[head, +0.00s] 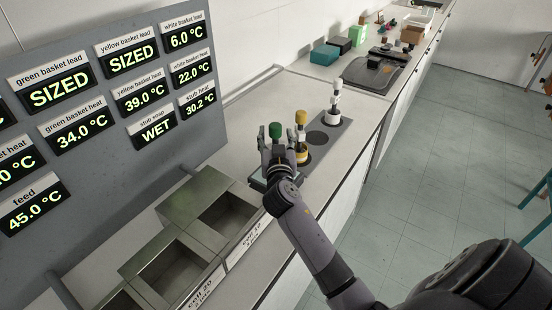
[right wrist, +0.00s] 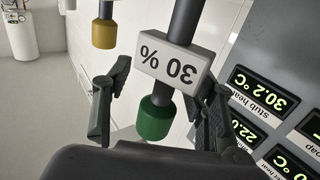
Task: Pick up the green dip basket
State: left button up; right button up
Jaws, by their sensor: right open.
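The green dip basket shows by its green knob (head: 275,130) in the head view, standing at the near end of a row of baskets on the counter. My right gripper (head: 277,149) is at this basket and hides most of its lower part. In the right wrist view the green knob (right wrist: 155,120) and its dark stem with a white "30 %" label (right wrist: 172,62) stand between the spread fingers of my right gripper (right wrist: 160,105). The fingers are open, one on each side. I cannot tell whether either finger touches it. My left gripper is not in view.
A yellow-topped basket (head: 301,118) stands just behind, and a white-topped one (head: 336,88) further back on a dark strip. Metal basins (head: 230,215) lie nearer. A panel of displays (head: 110,110) rises at left.

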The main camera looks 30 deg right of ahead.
jog(key=shift+s+a+r, duration=0.35)
jog(key=shift+s+a, duration=0.1)
jog(key=shift+s, duration=0.1)
jog(key=c, duration=0.4)
jog(key=shift+c, duration=3.1)
grip_shut()
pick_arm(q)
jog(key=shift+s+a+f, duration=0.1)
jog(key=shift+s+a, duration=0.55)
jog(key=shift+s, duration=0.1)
pick_arm(e)
jog(key=shift+r, duration=0.1)
